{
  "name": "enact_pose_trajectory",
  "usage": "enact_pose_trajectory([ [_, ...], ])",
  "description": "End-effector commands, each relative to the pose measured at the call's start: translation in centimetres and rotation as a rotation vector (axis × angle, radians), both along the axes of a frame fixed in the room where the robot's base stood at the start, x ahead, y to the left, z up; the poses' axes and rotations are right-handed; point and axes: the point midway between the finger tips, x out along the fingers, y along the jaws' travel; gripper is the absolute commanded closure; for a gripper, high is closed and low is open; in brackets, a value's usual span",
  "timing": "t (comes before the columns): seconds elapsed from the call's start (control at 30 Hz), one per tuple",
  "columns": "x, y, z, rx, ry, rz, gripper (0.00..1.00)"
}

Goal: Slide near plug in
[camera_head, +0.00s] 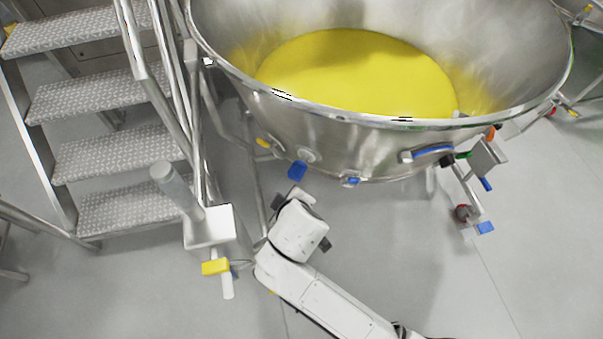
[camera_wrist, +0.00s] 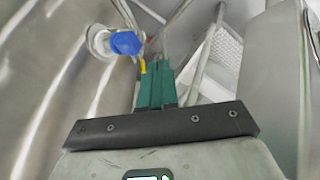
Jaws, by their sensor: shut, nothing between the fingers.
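A blue plug (camera_head: 297,170) sits at a round steel port (camera_head: 308,155) low on the outside of the big steel tank (camera_head: 340,135). A second blue piece (camera_head: 351,181) is farther right along the tank's underside; I cannot tell which one is the near plug. My gripper (camera_head: 297,190) is just below the first blue plug in the head view. In the wrist view its green fingers (camera_wrist: 156,84) are shut together and empty. A blue plug (camera_wrist: 125,43) shows there beyond and left of the fingertips, in a pale round collar (camera_wrist: 99,41). I see no contact.
The tank holds yellow powder (camera_head: 355,72). Metal stairs (camera_head: 115,155) with rails stand at left. A white stand with a yellow piece (camera_head: 215,267) is left of my arm. A blue-gripped handle (camera_head: 432,151) and fittings project from the tank at right.

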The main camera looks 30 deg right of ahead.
Motion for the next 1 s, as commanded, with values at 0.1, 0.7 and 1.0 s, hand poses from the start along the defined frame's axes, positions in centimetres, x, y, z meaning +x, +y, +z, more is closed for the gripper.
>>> enact_pose_trajectory([
  [0.1,1.2,-0.5,-1.8,-0.001,0.003,-0.004,1.0],
  [0.7,6.6,-4.7,-6.8,0.001,0.001,-0.005,1.0],
  [1.0,7.0,-5.3,-6.9,0.002,0.002,-0.004,1.0],
])
